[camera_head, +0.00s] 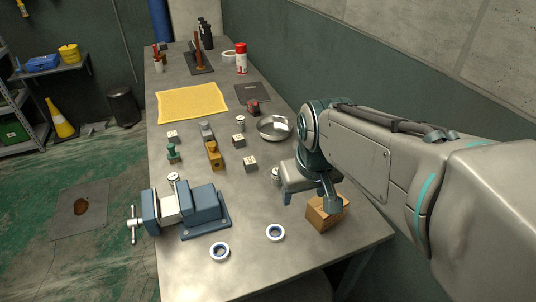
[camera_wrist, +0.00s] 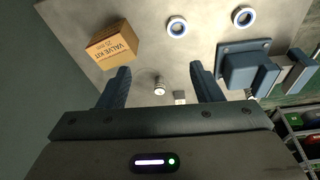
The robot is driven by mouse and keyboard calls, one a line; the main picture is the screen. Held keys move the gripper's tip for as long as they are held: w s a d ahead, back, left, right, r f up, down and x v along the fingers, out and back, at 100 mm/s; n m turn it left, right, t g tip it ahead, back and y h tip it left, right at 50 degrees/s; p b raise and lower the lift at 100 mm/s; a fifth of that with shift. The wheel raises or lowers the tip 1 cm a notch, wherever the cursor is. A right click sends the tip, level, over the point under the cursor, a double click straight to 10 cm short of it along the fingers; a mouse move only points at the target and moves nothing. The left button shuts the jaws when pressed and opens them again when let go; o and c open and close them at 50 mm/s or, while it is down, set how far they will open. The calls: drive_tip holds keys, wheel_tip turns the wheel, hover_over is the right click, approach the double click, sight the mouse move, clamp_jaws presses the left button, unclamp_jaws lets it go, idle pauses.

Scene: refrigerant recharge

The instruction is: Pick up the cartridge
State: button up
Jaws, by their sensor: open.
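Several small silver cylinders that look like cartridges stand on the workbench; I cannot tell which one the task means. One silver cylinder (camera_head: 275,173) stands just left of my gripper (camera_head: 309,201) in the head view, partly hidden by it. In the wrist view, a silver cylinder (camera_wrist: 159,88) shows upright between my gripper's fingers (camera_wrist: 160,68), lower than and apart from them. Another cylinder (camera_head: 173,178) stands behind the vise, and another (camera_head: 240,121) stands farther back near the metal bowl. My gripper is open and empty above the bench.
A cardboard box (camera_head: 326,213) sits by my gripper; it also shows in the wrist view (camera_wrist: 113,42). A blue vise (camera_head: 195,211) stands at the left edge. Two rings (camera_head: 275,232) lie in front. Small cubes (camera_head: 250,163) and a metal bowl (camera_head: 275,128) lie beyond.

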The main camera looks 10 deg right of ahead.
drive_tip(key=w+d+f+n+g, duration=0.1)
drive_tip(key=w+f+n, duration=0.15)
drive_tip(key=w, duration=0.95)
drive_tip(key=w+f+n, duration=0.2)
drive_tip(key=w+f, duration=0.2)
drive_tip(key=w, duration=0.9)
drive_tip(key=shift+y, duration=0.4)
drive_tip(key=f, duration=0.5)
drive_tip(key=w+f, duration=0.1)
drive_tip(key=f, duration=0.2)
drive_tip(key=shift+a+f, duration=0.1)
drive_tip(key=shift+a, duration=0.1)
drive_tip(key=shift+a+f+p, duration=0.15)
drive_tip(key=shift+f+p, duration=0.25)
drive_tip(key=shift+f, duration=0.95)
drive_tip(key=shift+a+f+p, duration=0.1)
drive_tip(key=shift+f+p, duration=0.25)
drive_tip(key=shift+f, duration=1)
drive_tip(key=c, duration=1.1)
drive_tip(key=shift+r, duration=0.2)
